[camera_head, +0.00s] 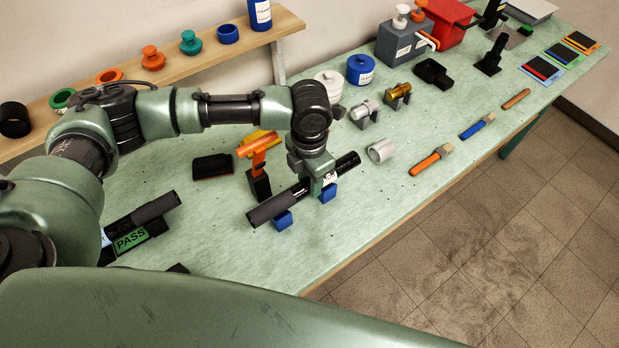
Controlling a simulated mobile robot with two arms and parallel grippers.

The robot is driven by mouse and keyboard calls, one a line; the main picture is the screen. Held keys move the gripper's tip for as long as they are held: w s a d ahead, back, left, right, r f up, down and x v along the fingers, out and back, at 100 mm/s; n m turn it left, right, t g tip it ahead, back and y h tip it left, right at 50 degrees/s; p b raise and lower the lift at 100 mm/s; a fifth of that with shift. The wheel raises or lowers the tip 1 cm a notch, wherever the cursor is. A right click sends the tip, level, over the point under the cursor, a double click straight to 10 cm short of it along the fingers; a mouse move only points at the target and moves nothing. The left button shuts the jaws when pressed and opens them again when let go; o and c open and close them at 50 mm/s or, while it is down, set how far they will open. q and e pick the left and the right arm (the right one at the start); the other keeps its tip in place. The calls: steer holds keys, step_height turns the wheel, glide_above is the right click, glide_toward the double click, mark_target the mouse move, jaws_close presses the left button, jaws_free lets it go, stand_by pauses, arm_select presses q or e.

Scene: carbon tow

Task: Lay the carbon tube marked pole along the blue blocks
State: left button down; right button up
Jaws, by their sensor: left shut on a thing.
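A black carbon tube (271,208) lies lengthwise over two blue blocks, the near one (283,220) and the far one (328,193). A small white label (330,179) shows by the gripper, too small to read for sure. My left gripper (324,181) points down and is shut on the tube near its far half, hiding part of it. The tube looks in line with both blocks; I cannot tell whether it touches them or is just above. My right gripper is not in view.
Another black tube (156,207) lies at the left by a green PASS sign (131,240). An orange tool on a black stand (259,160) is close behind the held tube. The table's front right (380,215) is clear.

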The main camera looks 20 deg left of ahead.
arm_select(q)
steer(key=shift+f, duration=0.55)
steer(key=c, duration=0.9)
jaws_free()
steer(key=shift+o, duration=0.2)
steer(key=o, duration=0.6)
steer(key=shift+r, duration=0.15)
steer(key=shift+r+p, duration=3.45)
steer(key=shift+p, duration=0.05)
